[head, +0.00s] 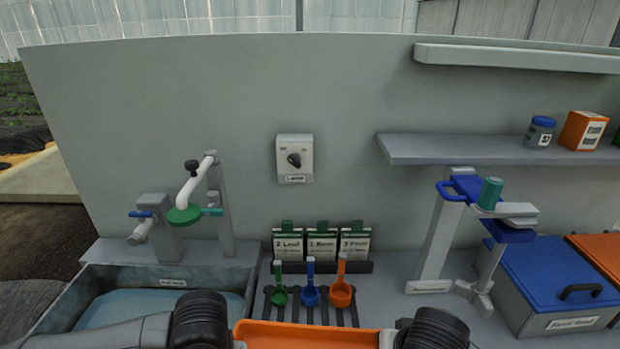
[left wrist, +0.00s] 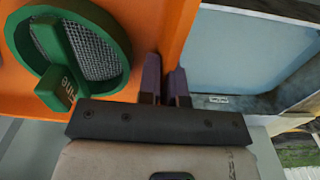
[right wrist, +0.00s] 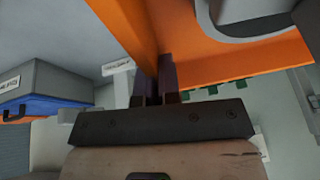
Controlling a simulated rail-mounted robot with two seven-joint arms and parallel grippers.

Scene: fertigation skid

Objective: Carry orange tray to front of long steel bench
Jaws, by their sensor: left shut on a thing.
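The orange tray (head: 305,335) shows at the bottom middle of the head view, between my two arms; most of it is cut off. In the left wrist view a green round mesh sieve (left wrist: 75,50) with a partly readable label lies in it. In the right wrist view a grey round thing (right wrist: 245,15) sits in it. My left gripper (left wrist: 165,88) is shut on one tray wall. My right gripper (right wrist: 155,85) straddles the opposite wall and looks closed on it. The grey bench (head: 385,315) lies beyond the tray.
A basin (head: 75,310) with blue-grey contents is at left, below a tap (head: 190,190). A rack holds green, blue and orange scoops (head: 311,292) ahead. A stand (head: 435,245) and a blue-lidded box (head: 555,280) are at right. Bare bench shows between rack and stand.

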